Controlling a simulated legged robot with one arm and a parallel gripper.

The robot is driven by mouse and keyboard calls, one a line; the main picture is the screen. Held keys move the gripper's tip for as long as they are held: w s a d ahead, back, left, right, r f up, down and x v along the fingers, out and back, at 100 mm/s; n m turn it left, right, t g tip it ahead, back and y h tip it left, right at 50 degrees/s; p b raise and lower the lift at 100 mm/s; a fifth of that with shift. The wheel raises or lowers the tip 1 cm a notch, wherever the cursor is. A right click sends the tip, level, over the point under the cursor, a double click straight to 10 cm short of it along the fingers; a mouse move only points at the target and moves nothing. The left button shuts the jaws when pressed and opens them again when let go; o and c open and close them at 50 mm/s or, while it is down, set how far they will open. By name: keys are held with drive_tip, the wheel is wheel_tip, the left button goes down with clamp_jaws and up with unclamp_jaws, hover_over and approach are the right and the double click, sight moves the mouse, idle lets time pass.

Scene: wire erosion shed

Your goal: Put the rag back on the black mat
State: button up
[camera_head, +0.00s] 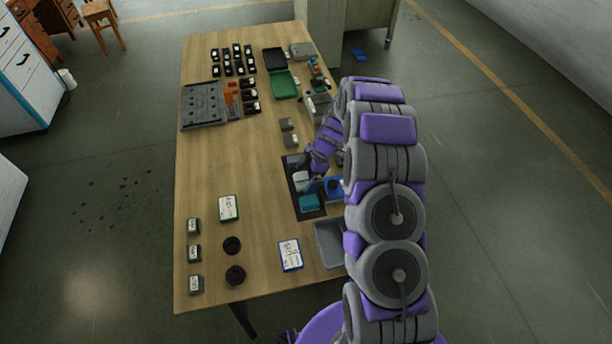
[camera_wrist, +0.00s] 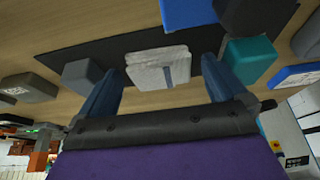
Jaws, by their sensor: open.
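The white rag (camera_wrist: 158,70), folded into a block with a grey stripe, lies between my open fingers in the wrist view. It appears to lie on the black mat (camera_wrist: 120,46); its contact with the surface is not clear. In the head view the rag (camera_head: 301,177) sits at the middle of the black mat (camera_head: 290,180), partly hidden by my gripper (camera_head: 306,181). My gripper (camera_wrist: 160,72) points down around the rag, with some gap to each finger. A grey block (camera_wrist: 83,76) and a teal block (camera_wrist: 250,58) flank it on the mat.
A blue item (camera_head: 334,188) stands right of the mat. A grey tray (camera_head: 328,243) and a blue-edged card (camera_head: 290,254) lie nearer. Small grey blocks (camera_head: 291,140) lie beyond the mat.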

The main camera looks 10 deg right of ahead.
drive_tip(key=p+v, duration=0.3)
drive_tip(key=v, duration=0.9)
drive_tip(key=s+a+r+m, duration=0.4)
drive_tip(key=s+a+r, duration=0.2)
drive_tip(key=s+r, duration=0.4)
drive_tip(key=s+r+m+h, duration=0.1)
drive_tip(key=s+r+m, duration=0.2)
drive_tip(key=s, duration=0.7)
drive_tip(key=s+r+m+g+h, duration=0.1)
drive_tip(key=s+r+m, duration=0.3)
drive_tip(key=s, duration=0.7)
drive_tip(key=s+r+m+h, duration=0.2)
drive_tip(key=s+m, duration=0.5)
drive_tip(key=s, duration=0.4)
drive_tip(key=shift+r+g+h, duration=0.3)
drive_tip(key=shift+r+g, duration=0.1)
drive_tip(key=shift+r, duration=0.4)
drive_tip(key=shift+a, duration=0.1)
